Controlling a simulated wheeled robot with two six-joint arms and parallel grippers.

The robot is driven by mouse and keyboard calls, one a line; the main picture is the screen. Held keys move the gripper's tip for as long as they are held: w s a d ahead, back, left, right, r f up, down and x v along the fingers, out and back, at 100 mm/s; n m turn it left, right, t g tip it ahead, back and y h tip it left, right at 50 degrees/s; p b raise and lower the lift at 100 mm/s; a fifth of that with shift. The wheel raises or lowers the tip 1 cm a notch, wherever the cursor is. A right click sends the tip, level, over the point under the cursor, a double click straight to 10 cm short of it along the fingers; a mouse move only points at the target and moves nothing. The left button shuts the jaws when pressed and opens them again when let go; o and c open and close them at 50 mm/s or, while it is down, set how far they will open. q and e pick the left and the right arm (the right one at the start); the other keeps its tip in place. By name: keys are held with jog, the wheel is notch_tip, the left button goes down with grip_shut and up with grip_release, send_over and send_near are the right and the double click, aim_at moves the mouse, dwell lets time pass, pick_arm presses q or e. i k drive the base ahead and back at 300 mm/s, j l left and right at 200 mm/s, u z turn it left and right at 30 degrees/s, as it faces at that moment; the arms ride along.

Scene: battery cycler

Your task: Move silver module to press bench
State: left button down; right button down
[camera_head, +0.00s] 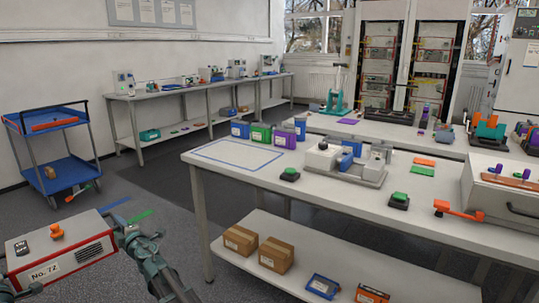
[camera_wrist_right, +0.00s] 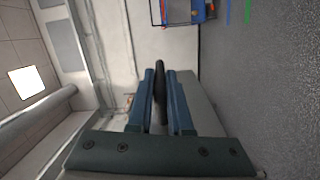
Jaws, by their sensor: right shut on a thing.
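The silver module (camera_head: 62,255) is a boxy grey case with red trim, a "No. 72" label and orange and black parts on top. In the right wrist view the fingers (camera_wrist_right: 160,88) are shut around a dark bar, which appears to be the module's handle. A bench (camera_head: 315,122) with a green press (camera_head: 336,95) stands at the back, right of centre.
A nearer white bench (camera_head: 235,187) holds a grey fixture (camera_head: 345,170) and a blue-outlined empty area. Boxes (camera_head: 276,254) sit on its lower shelf. A blue cart (camera_head: 66,172) stands at left. A long bench lines the back wall. Dark floor is open between them.

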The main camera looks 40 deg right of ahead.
aim_at(237, 153)
jog(key=z, duration=0.95)
